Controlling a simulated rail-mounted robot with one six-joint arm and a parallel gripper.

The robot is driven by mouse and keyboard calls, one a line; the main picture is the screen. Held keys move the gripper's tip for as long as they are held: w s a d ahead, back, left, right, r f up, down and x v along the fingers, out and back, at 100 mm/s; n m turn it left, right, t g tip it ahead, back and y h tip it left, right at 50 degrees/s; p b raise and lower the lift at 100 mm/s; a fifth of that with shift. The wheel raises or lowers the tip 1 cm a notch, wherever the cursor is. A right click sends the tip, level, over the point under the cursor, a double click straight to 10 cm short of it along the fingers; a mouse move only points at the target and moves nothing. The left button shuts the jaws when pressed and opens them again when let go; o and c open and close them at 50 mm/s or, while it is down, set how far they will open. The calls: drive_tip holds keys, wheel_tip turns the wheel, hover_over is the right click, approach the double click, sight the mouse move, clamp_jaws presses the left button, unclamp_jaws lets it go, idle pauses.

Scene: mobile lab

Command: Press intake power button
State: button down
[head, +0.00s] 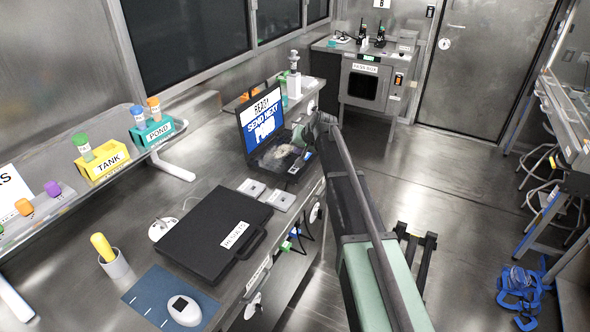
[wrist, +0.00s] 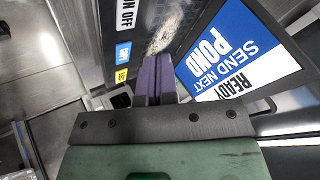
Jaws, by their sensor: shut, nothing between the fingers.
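An open black case (head: 283,160) stands on the bench with its lid screen (head: 262,118) lit, showing "READY" and "SEND NEXT". The screen (wrist: 232,52) fills the upper right of the wrist view and reads "SEND NEXT POND". An "ON OFF" label (wrist: 127,14), a small blue label (wrist: 124,51) and a yellow one (wrist: 121,75) sit on the case's dark panel. I cannot tell which mark is the intake power button. My gripper (wrist: 153,62) has its purple fingers shut and empty, pointing at the panel right of these labels. Whether the tips touch it is unclear.
A closed black case (head: 215,232) and two small pale plates (head: 280,200) lie nearer on the bench. A TANK rack (head: 103,163) and a POND rack (head: 152,133) stand on the shelf at left.

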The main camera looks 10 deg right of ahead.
sight(296, 168)
drive_tip(key=shift+m+t, duration=0.4)
drive_tip(key=shift+t, duration=0.4)
drive_tip(key=w, duration=0.1)
drive_tip(key=w+r, duration=0.1)
drive_tip(key=w, duration=0.1)
drive_tip(key=shift+w+d+r, duration=0.1)
drive_tip(key=shift+w+r, duration=0.2)
drive_tip(key=shift+w, duration=0.05)
drive_tip(key=shift+f, duration=0.1)
wheel_tip(296, 168, down, 9)
drive_tip(key=b, duration=0.9)
idle(0.5)
drive_tip(key=shift+f+b, duration=0.25)
drive_tip(key=shift+b, duration=0.1)
